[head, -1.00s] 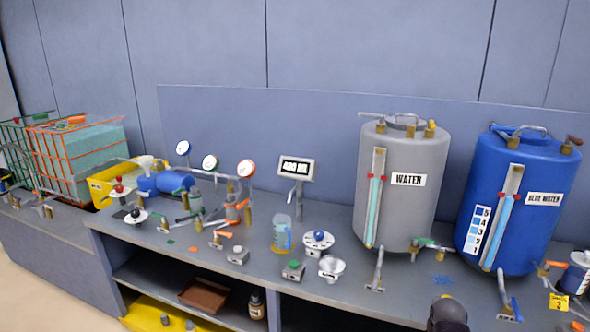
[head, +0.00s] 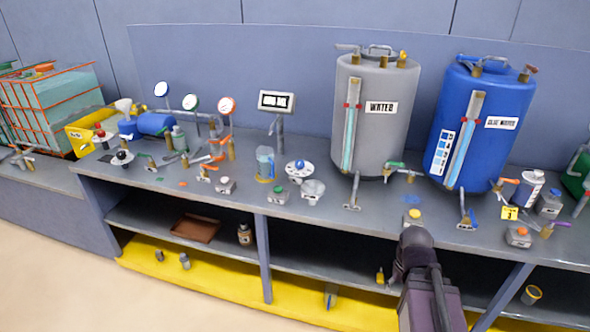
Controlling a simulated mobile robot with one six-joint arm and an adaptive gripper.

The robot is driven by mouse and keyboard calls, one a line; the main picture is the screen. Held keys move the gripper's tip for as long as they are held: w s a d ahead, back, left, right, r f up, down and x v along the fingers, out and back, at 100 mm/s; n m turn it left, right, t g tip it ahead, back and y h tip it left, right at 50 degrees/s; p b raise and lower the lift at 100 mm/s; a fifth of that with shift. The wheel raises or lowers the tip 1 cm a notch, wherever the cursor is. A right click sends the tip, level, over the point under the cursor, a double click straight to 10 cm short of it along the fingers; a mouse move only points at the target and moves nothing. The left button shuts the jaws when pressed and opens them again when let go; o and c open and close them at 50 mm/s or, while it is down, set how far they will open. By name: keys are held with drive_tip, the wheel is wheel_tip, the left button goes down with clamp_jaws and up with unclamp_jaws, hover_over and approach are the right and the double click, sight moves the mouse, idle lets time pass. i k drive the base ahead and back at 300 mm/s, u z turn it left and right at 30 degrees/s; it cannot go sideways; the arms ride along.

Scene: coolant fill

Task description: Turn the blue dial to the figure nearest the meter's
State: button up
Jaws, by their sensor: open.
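The blue dial (head: 299,167) is a blue knob on a round white disc, on the bench left of the grey tank. Its figures and pointer are too small to read. The meter (head: 276,102) is a display on a post behind the dial; its reading is blurred, though it starts like a 4 and ends in "ML". My gripper (head: 413,243) is the dark end of my arm at the lower right, in front of the bench edge. It is open and well away from the dial; its fingertips are not clear.
A clear jug (head: 265,163) stands left of the dial, a white funnel-like cup (head: 313,190) and green-button box (head: 279,194) in front. The grey water tank (head: 372,120) and blue tank (head: 477,125) stand right. A black-knob dial (head: 122,157) and red-knob dial (head: 101,136) are far left.

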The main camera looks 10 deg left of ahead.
sight(300, 164)
drive_tip(key=k, duration=1.05)
drive_tip(key=z, duration=0.35)
drive_tip(key=i, duration=1.8)
drive_tip(key=u, duration=0.65)
drive_tip(key=i, duration=0.25)
drive_tip(key=u, duration=0.2)
